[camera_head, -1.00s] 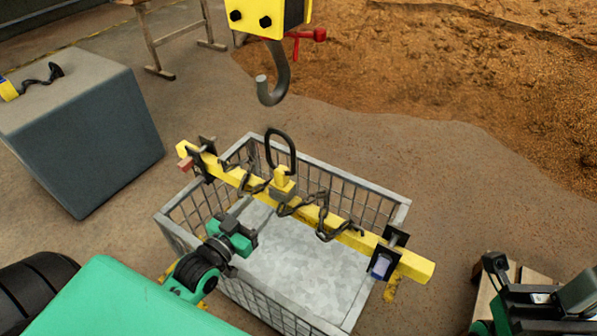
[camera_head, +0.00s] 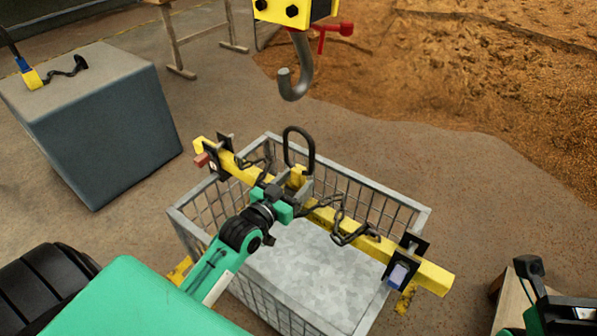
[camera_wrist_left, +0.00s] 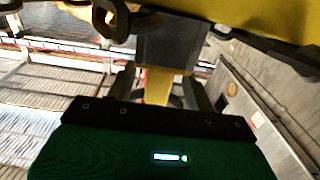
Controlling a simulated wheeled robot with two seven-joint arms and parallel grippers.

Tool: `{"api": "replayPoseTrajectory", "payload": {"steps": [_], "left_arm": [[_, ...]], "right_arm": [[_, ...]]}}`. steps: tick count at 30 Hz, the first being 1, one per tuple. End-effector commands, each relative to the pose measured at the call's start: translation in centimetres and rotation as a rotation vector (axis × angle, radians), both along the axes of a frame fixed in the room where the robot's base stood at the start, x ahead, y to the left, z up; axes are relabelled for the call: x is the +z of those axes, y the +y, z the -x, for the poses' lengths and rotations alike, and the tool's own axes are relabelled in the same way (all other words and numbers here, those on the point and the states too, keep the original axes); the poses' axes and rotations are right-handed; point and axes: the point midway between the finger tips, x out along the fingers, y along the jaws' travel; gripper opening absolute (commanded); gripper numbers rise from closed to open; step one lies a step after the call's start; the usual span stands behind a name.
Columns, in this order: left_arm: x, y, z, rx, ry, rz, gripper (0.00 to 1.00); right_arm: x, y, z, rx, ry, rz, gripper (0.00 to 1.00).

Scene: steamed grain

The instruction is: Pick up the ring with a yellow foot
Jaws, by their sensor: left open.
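The black upright ring (camera_head: 299,148) stands on its yellow foot (camera_head: 299,174), at the middle of a yellow beam (camera_head: 322,217) laid across a wire basket. My left gripper (camera_head: 292,188) is at the foot, just below the ring, and partly hides it. In the left wrist view the yellow foot (camera_wrist_left: 157,86) shows between the two open fingers (camera_wrist_left: 160,88), with a grey block (camera_wrist_left: 167,46) beyond. I cannot tell whether a finger touches the foot. Parts of my right arm show at the lower right; its jaw state is unclear.
The wire basket (camera_head: 424,222) holds a pale grey block (camera_head: 305,275). Dark chains (camera_head: 345,232) hang along the beam. A crane hook (camera_head: 297,85) hangs beyond the ring. A large grey block (camera_head: 95,125) stands left; grain (camera_head: 480,80) lies at the back right.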

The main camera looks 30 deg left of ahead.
Motion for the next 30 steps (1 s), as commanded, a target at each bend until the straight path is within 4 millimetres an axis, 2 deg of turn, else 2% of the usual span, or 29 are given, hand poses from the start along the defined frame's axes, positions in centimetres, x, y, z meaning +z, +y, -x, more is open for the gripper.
{"api": "replayPoseTrajectory", "payload": {"steps": [3, 7, 17, 18, 26, 30], "left_arm": [[-0.1, -0.3, -1.7, 0.0, -0.003, 0.001, 0.53], [-0.1, -0.4, -3.0, 0.0, -0.002, 0.001, 0.53], [0.0, -0.5, -3.6, -0.001, 0.0, 0.0, 0.53], [0.0, -0.5, -3.6, -0.001, 0.0, 0.0, 0.51], [0.0, -0.5, -3.6, -0.001, 0.0, 0.0, 0.0], [0.0, -0.5, -3.6, -0.001, 0.0, 0.0, 0.0]], "right_arm": [[-0.3, 0.5, -0.3, 0.014, -0.002, 0.004, 0.0], [0.1, 0.8, -0.3, 0.023, -0.018, 0.003, 0.0], [0.8, 0.9, -0.3, 0.028, -0.035, -0.008, 0.0], [0.8, 0.8, -0.3, 0.028, -0.034, -0.009, 0.0], [0.6, 0.8, -0.3, 0.027, -0.028, -0.01, 0.0], [0.4, 0.8, -0.4, 0.025, -0.02, -0.006, 0.0]]}}
